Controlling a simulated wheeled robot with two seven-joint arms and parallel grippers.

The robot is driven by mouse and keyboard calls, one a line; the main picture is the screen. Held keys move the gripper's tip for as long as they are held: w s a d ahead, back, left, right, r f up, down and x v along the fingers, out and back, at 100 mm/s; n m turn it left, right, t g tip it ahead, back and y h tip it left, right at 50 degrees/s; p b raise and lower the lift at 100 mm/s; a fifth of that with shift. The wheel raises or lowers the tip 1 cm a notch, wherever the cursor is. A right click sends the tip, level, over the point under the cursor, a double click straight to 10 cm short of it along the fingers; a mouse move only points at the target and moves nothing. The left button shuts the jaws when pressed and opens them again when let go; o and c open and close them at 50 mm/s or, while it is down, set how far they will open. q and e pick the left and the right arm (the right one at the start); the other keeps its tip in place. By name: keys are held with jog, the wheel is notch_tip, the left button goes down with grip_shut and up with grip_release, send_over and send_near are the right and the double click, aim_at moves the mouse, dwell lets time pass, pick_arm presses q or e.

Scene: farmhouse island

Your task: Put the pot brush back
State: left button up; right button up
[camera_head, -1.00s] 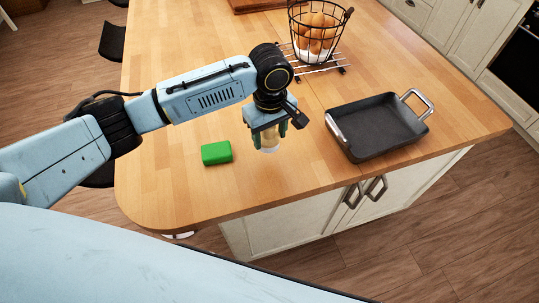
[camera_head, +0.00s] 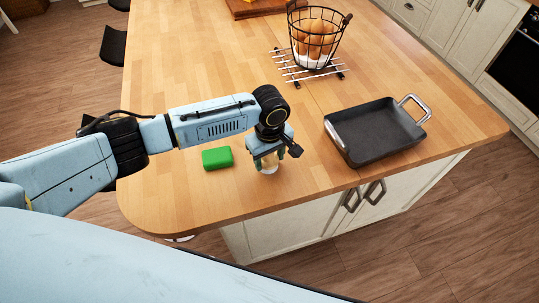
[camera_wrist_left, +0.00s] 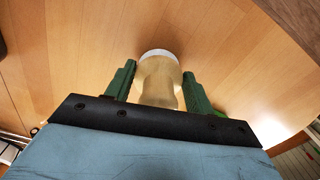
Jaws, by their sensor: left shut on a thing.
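My left gripper (camera_head: 267,159) is over the near part of the wooden island top, pointing down and shut on the pot brush (camera_head: 270,166). The brush is a pale, rounded body between the green fingers. In the left wrist view the pot brush (camera_wrist_left: 159,82) is upright between the fingers of the left gripper (camera_wrist_left: 160,88), with a white band at its far end. I cannot tell whether its lower end touches the wood. My right gripper is not in view.
A green sponge-like block (camera_head: 217,158) lies just left of the gripper. A dark square pan (camera_head: 377,130) with metal handles stands to the right. A wire basket of eggs (camera_head: 316,40) stands on a metal trivet (camera_head: 288,70) behind. The island top (camera_head: 190,70) is clear at back left.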

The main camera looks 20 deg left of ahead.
pick_arm(q)
jog(key=o, duration=1.5)
jog(key=shift+f, duration=0.1)
jog(key=shift+b, duration=0.45)
jog(key=shift+w+b, duration=0.1)
jog(key=shift+b, duration=0.4)
notch_tip(320, 180, up, 14)
jog(key=shift+f, duration=0.15)
